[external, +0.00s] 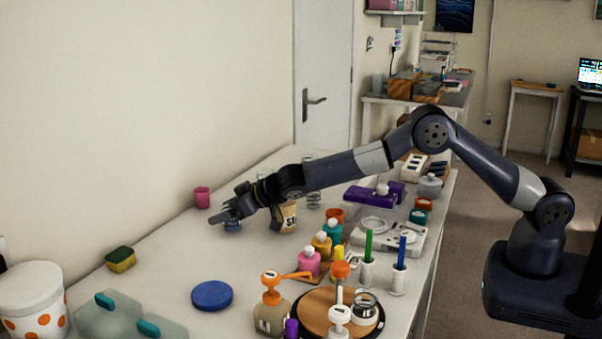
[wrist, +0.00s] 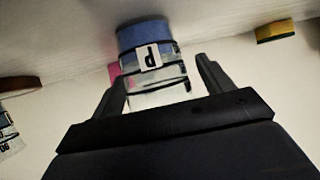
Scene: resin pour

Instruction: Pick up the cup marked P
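The cup marked P (wrist: 152,62) is a clear cup with a blue band and a white label; its letter looks upside down in the wrist view. In the external view only a blue part of it (external: 233,227) shows under my gripper, which hides the rest. My gripper (external: 228,216) is low over the table at the cup. In the wrist view its two fingers (wrist: 164,78) are apart, one on each side of the cup. A narrow gap shows at the right finger; contact at the left finger cannot be told.
A pink cup (external: 202,197) stands behind the gripper near the wall. A yellow-green sponge (external: 121,259) and a blue disc (external: 212,295) lie nearer the camera. A labelled tan cup (external: 286,218) and several bottles stand to the right.

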